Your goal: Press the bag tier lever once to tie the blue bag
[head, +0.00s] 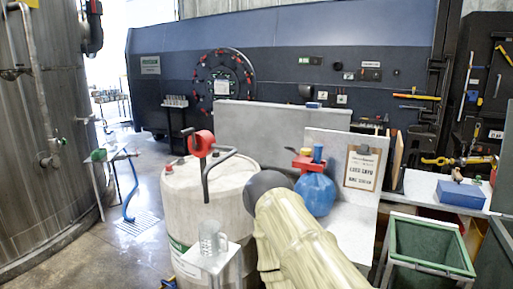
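The blue bag (315,194) sits full and rounded on a light grey surface right of centre. A red device (303,163) is at its neck, and I take this to be the bag tier. A blue upright piece (318,153) stands at its right side. I cannot tell which part is the lever, or whether the neck is tied. My arm, in a pale sleeve with a dark rounded joint, reaches up from the bottom centre, left of and in front of the bag. My gripper does not show.
A pale drum (215,195) with a black bent bar and red roll stands left of my arm. A small stand (210,262) holds a clear mug. A clipboard (362,167) is right of the bag. A green bin (432,245) stands at right. Open floor lies at left.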

